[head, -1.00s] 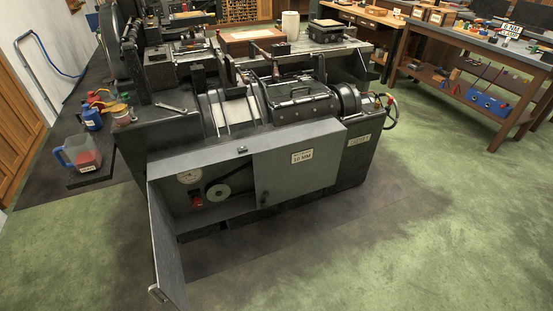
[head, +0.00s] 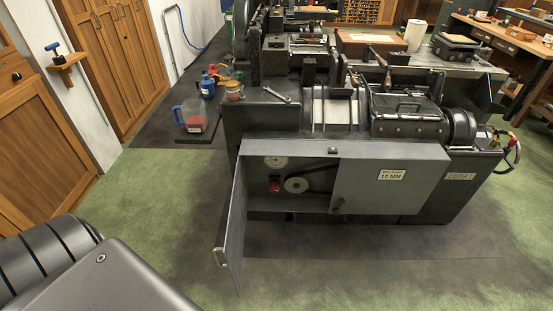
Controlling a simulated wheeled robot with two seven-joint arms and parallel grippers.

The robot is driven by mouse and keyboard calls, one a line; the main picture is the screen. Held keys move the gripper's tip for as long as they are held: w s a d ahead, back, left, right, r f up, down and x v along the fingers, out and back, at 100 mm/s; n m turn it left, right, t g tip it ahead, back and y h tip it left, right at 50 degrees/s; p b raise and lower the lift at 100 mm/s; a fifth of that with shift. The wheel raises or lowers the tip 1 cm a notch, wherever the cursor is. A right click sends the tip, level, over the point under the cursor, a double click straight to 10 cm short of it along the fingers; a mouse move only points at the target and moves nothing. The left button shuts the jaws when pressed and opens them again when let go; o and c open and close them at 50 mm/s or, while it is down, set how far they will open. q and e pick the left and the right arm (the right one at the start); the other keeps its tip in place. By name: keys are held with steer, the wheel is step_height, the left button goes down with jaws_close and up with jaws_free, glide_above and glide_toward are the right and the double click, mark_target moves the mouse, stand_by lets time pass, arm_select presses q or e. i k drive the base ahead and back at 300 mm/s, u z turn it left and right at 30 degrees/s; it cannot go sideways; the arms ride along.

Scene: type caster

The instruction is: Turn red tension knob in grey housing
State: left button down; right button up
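The red tension knob (head: 275,187) sits inside the grey housing (head: 385,182) at the front of the type caster, on the left of the open compartment. A round gauge dial (head: 276,162) is just above it, and a pulley wheel with a dark belt (head: 296,185) is to its right. The housing's left door (head: 233,222) stands open toward me. Its right panel is closed and carries a 10 MM label. A dark arm link of mine fills the lower left corner. Neither gripper shows in the head view.
A wrench (head: 277,95) lies on the machine's top. Wooden cabinets line the left wall. Green floor (head: 150,215) is clear in front and left.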

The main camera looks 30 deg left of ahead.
mark_target(274, 188)
steer(key=z, duration=1.25)
steer(key=i, duration=0.9)
steer(key=u, duration=1.6)
